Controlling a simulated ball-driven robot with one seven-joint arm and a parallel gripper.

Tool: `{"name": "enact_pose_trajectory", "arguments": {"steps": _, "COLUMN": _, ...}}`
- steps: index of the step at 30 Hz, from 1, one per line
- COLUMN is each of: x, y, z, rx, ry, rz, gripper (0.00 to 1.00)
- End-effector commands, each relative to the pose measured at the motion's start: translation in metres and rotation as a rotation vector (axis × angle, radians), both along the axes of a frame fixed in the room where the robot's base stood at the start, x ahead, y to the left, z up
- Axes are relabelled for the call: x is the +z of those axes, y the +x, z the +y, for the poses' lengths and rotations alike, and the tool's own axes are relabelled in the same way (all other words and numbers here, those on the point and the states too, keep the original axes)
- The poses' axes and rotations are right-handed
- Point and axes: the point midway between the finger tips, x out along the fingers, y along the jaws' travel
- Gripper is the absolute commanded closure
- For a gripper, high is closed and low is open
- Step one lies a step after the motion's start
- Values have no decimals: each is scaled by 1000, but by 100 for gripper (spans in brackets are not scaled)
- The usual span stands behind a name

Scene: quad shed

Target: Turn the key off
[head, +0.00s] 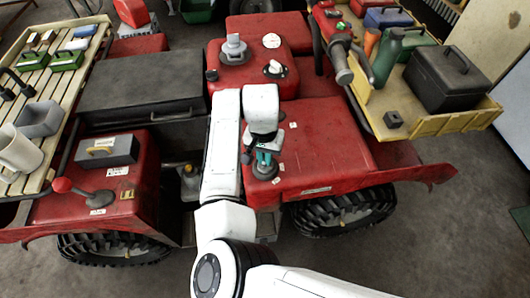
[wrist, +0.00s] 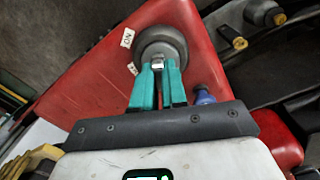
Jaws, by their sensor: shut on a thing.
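A round dark grey key switch (head: 265,174) sits on the red body panel of the quad, below my gripper (head: 264,158) in the head view. In the wrist view the round switch base (wrist: 163,42) is at top centre, and a small pale metal key (wrist: 158,65) stands out from it. My gripper's teal fingers (wrist: 158,76) are shut on the key. A white label (wrist: 127,38) with black lettering is beside the switch; it appears turned over in this view. The fingers hide part of the key, and its exact angle is hard to tell.
A blue knob (wrist: 204,97) stands close to the fingers. A grey knob (wrist: 264,12) is farther right. A red-knobbed lever (head: 62,185) and grey case (head: 107,150) are left. A slatted rack (head: 62,82) and a yellow tray (head: 440,122) with a black box (head: 452,78) flank the quad.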

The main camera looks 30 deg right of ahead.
Motion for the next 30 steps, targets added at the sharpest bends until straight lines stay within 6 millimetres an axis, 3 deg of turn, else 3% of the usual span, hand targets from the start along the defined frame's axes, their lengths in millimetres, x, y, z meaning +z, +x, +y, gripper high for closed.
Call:
{"name": "enact_pose_trajectory", "arguments": {"steps": 13, "x": -3, "y": -3, "z": -1, "rx": 170, "ry": 2, "rz": 7, "gripper": 100}}
{"name": "enact_pose_trajectory", "arguments": {"steps": 30, "x": -3, "y": -3, "z": -1, "rx": 237, "ry": 2, "rz": 8, "gripper": 100}}
